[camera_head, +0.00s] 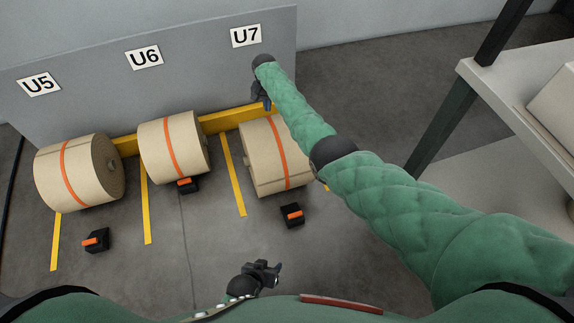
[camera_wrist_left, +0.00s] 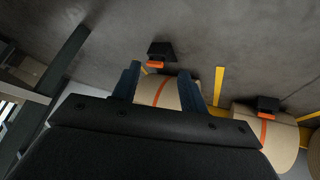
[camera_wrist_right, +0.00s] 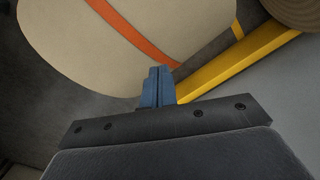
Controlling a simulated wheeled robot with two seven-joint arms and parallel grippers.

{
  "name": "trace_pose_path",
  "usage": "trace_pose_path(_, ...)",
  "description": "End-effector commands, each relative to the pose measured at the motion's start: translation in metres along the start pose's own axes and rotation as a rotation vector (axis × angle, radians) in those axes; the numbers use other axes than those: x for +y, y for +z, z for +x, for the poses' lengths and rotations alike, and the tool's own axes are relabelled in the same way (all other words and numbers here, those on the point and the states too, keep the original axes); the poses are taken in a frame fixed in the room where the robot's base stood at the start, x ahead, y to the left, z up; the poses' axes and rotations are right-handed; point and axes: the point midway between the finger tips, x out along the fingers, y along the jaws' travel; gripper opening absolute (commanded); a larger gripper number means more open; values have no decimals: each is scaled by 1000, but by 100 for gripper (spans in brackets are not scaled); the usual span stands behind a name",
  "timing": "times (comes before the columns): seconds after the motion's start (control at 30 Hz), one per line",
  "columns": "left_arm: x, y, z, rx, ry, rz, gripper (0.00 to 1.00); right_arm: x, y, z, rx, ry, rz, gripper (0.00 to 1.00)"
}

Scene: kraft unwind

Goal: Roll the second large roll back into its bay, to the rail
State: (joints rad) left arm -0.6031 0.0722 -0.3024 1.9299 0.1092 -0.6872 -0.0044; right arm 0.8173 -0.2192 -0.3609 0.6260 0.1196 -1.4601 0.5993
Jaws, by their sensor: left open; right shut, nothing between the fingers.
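Three large kraft rolls with orange bands lie before the wall: one below U5 (camera_head: 72,185), one below U6 (camera_head: 160,150), one below U7 (camera_head: 262,165). The yellow rail (camera_head: 222,121) runs along the wall base behind them. My right arm covers part of the U7 roll; its contact with the rail is hidden. My right gripper (camera_head: 261,100) is shut and empty at that roll's wall side; the roll (camera_wrist_right: 80,50) and rail (camera_wrist_right: 245,62) show close in the right wrist view. My left gripper (camera_head: 268,268) is open and empty, low in front, apart from the rolls.
Black chocks with orange parts sit before the rolls: one apart from the U5 roll (camera_head: 96,240), one close against the U6 roll (camera_head: 188,186), one before the U7 roll (camera_head: 292,215). Yellow floor lines (camera_head: 233,175) divide the bays. A shelf (camera_head: 520,85) stands right. Floor in front is mostly clear.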

Motion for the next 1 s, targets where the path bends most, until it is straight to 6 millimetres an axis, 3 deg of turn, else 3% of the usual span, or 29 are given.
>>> trace_pose_path(0.43, 4, -12, -16, 0, 0, 0, 44, 0, 0, -20, 0, 0, 0, 0)
trace_pose_path(0.77, 5, -13, -17, 0, 0, 0, 44, 0, 0, -21, 0, 0, 0, 0)
trace_pose_path(1.0, 5, -16, -17, 17, -1, 0, 0, -7, -10, -27, 50, -32, -44, 0)
